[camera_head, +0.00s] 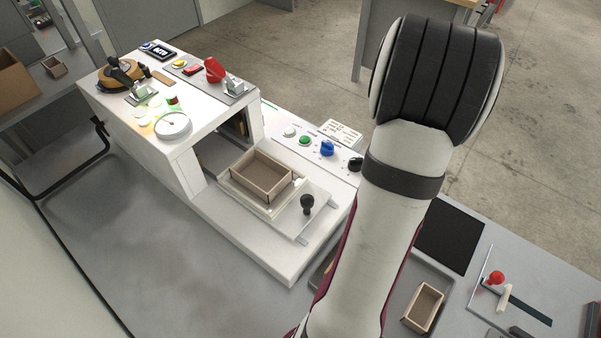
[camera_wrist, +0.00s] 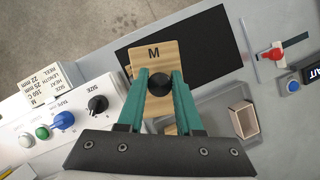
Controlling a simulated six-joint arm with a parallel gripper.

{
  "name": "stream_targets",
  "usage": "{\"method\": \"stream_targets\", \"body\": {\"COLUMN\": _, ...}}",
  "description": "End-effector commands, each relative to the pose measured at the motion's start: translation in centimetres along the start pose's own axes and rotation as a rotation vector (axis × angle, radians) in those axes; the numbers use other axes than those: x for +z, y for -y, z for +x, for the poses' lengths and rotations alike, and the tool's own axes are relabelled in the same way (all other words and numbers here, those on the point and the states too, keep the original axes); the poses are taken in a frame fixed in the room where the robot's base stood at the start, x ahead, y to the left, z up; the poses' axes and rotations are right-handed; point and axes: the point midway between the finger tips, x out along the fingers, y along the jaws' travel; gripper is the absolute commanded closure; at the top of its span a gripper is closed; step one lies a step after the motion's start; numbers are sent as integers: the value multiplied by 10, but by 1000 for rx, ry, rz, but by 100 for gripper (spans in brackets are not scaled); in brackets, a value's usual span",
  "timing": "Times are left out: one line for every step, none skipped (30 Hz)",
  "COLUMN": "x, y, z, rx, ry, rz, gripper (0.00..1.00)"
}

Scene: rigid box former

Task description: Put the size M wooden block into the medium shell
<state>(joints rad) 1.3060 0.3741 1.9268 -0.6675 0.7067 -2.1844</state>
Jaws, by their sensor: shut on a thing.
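A wooden block marked M (camera_wrist: 154,50) with a black knob shows in the wrist view. My gripper (camera_wrist: 160,80) has its teal fingers shut on that knob, with the block over or on a black mat. The block and gripper are hidden behind my arm in the head view. An open cardboard shell (camera_head: 262,178) sits on the machine's sliding plate, and it looks empty. A smaller open shell (camera_head: 424,307) stands in a grey tray at the lower right; it also shows in the wrist view (camera_wrist: 243,118). No size label is readable on either shell.
The black mat (camera_head: 449,236) lies right of my arm. A black-knobbed handle (camera_head: 307,204) rises beside the sliding plate. The machine's white housing (camera_head: 175,125) stands behind it. A red-knobbed lever (camera_head: 496,279) is at the right. More open boxes (camera_head: 54,66) stand at the far left.

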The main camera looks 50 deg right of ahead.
Motion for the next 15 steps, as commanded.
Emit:
{"method": "stream_targets", "body": {"x": -10, "y": -13, "z": -9, "rx": -26, "ry": 3, "rz": 65, "gripper": 100}}
{"method": "stream_targets", "body": {"x": -17, "y": -21, "z": -16, "rx": -52, "ry": 4, "rz": 129, "gripper": 100}}
{"method": "stream_targets", "body": {"x": -28, "y": -31, "z": -27, "rx": -88, "ry": 5, "rz": 223, "gripper": 100}}
{"method": "stream_targets", "body": {"x": -36, "y": -37, "z": -35, "rx": -118, "ry": 5, "rz": 297, "gripper": 100}}
{"method": "stream_targets", "body": {"x": -45, "y": -44, "z": -44, "rx": -147, "ry": 5, "rz": 369, "gripper": 100}}
{"method": "stream_targets", "body": {"x": -57, "y": -52, "z": -56, "rx": -188, "ry": 4, "rz": 471, "gripper": 100}}
{"method": "stream_targets", "body": {"x": -67, "y": -58, "z": -66, "rx": -218, "ry": 4, "rz": 549, "gripper": 100}}
{"method": "stream_targets", "body": {"x": -77, "y": -63, "z": -76, "rx": -250, "ry": 3, "rz": 627, "gripper": 100}}
{"method": "stream_targets", "body": {"x": -90, "y": -70, "z": -90, "rx": -292, "ry": 3, "rz": 730, "gripper": 100}}
{"method": "stream_targets", "body": {"x": -100, "y": -74, "z": -101, "rx": -323, "ry": 3, "rz": 805, "gripper": 100}}
{"method": "stream_targets", "body": {"x": -110, "y": -78, "z": -110, "rx": -351, "ry": 2, "rz": 874, "gripper": 100}}
{"method": "stream_targets", "body": {"x": -122, "y": -82, "z": -123, "rx": -386, "ry": 1, "rz": 959, "gripper": 100}}
{"method": "stream_targets", "body": {"x": -131, "y": -84, "z": -131, "rx": -410, "ry": 1, "rz": 1015, "gripper": 100}}
{"method": "stream_targets", "body": {"x": -138, "y": -85, "z": -138, "rx": -430, "ry": 1, "rz": 1064, "gripper": 100}}
{"method": "stream_targets", "body": {"x": -146, "y": -87, "z": -146, "rx": -453, "ry": 0, "rz": 1117, "gripper": 100}}
